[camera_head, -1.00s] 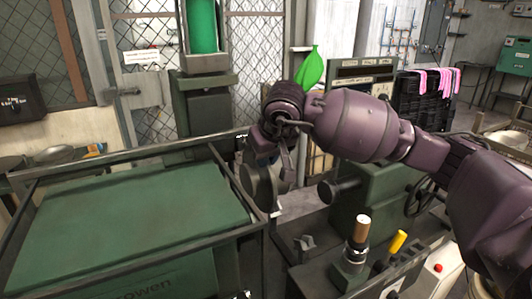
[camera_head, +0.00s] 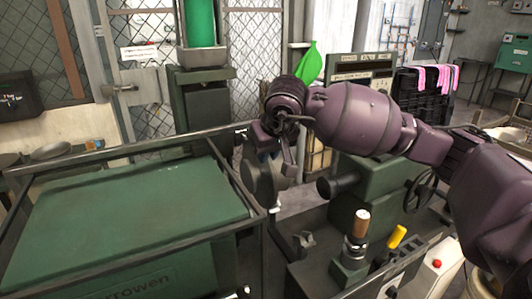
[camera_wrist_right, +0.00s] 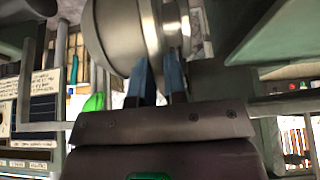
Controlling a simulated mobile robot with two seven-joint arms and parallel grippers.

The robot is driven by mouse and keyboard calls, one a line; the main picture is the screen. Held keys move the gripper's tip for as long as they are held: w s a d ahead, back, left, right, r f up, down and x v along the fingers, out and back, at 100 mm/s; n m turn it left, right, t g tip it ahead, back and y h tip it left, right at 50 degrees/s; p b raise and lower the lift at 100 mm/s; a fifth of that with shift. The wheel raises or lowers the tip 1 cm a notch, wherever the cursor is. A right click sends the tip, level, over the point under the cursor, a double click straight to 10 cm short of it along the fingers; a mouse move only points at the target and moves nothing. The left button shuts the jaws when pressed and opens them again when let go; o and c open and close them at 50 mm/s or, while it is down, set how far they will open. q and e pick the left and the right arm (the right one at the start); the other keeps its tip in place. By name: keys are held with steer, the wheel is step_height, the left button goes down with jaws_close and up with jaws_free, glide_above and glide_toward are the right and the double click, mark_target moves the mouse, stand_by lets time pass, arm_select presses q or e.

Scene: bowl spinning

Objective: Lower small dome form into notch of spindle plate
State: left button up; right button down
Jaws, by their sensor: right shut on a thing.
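My right gripper (camera_head: 287,158) reaches in from the right, pointing down over a grey round metal piece (camera_head: 263,182) beside the lathe-like machine. In the right wrist view, its two blue fingers (camera_wrist_right: 161,78) are shut on the narrow part of a shiny metal dome form (camera_wrist_right: 118,32). The dome's wide rounded side shows at upper left and narrower rings (camera_wrist_right: 176,22) show on its right. I cannot tell form from spindle plate in the head view, nor see the notch or whether they touch. My left gripper is in neither view.
A green-topped bench with a dark rail (camera_head: 130,215) fills the left. A green machine (camera_head: 375,185) with a dark round end (camera_head: 330,187) and handwheel stands right. A brown-topped lever (camera_head: 361,223) and a yellow handle (camera_head: 397,237) stand up in front.

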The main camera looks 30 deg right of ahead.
mark_target(265, 167)
arm_select(q)
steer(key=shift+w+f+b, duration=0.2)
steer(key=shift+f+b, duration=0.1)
steer(key=shift+b, duration=0.05)
arm_select(e)
steer(key=shift+f, duration=0.15)
stand_by(0.3)
stand_by(0.4)
steer(key=shift+f+b, duration=0.4)
steer(key=shift+f, duration=0.1)
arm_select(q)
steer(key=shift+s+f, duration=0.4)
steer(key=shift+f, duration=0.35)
arm_select(e)
steer(key=shift+f, duration=0.1)
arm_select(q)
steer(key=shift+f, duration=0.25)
arm_select(e)
steer(key=shift+f, duration=0.3)
arm_select(q)
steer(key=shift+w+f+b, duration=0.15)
steer(key=shift+b, duration=0.3)
arm_select(e)
steer(key=shift+f, duration=0.2)
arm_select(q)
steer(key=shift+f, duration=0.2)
arm_select(e)
steer(key=shift+f, duration=0.2)
